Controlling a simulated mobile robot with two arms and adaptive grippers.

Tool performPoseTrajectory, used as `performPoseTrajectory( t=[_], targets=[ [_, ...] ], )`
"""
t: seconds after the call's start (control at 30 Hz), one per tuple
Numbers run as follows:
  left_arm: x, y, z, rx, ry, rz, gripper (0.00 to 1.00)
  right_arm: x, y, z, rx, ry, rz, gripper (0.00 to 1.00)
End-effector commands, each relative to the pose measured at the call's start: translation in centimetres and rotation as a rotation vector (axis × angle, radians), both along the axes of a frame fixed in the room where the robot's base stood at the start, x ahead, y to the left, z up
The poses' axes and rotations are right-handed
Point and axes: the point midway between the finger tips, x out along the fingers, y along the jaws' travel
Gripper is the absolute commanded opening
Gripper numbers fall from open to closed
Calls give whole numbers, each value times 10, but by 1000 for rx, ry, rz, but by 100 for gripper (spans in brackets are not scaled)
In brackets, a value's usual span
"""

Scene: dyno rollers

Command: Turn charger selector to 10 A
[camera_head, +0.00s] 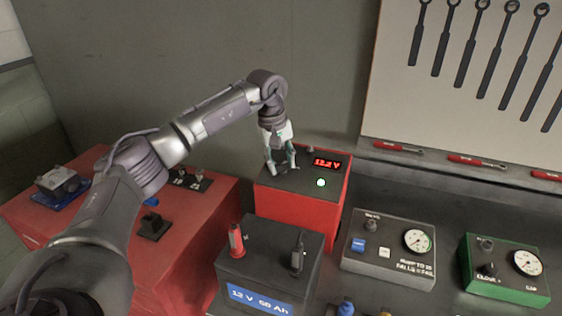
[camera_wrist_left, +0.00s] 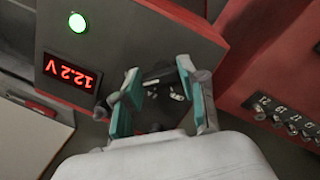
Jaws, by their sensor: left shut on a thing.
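The charger (camera_head: 300,212) is a red box with a dark top panel, behind the battery. Its red display (camera_head: 327,163) reads about 12.2 V, upside down in the left wrist view (camera_wrist_left: 72,75). A green light (camera_head: 320,182) glows beside it. My left gripper (camera_head: 282,168) reaches down onto the left part of the panel. In the left wrist view its teal-padded fingers (camera_wrist_left: 160,100) are shut on the dark selector, which is mostly hidden between them. Small white markings (camera_wrist_left: 178,88) show between the fingers, too small to read, so the selector's setting cannot be told. My right gripper is not in view.
A battery (camera_head: 270,262) with a red and a black clamp on top stands in front of the charger. A grey gauge box (camera_head: 390,245) and a green one (camera_head: 505,270) stand to the right. A red cabinet (camera_head: 205,215) is at left. Wrenches hang on the back board.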

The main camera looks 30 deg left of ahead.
Motion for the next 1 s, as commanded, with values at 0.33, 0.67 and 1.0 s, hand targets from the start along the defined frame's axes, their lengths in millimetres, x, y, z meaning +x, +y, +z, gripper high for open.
performPoseTrajectory(
  t=[0.33, 0.67, 1.0],
  targets=[
    [0, -1, -1, 10, 3, -39, 7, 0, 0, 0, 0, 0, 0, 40],
    [0, -1, -1, 10, 4, -39, 53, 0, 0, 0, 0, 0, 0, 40],
    [0, 0, 0, 10, 3, -35, 67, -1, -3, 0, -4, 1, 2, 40]
  ],
)
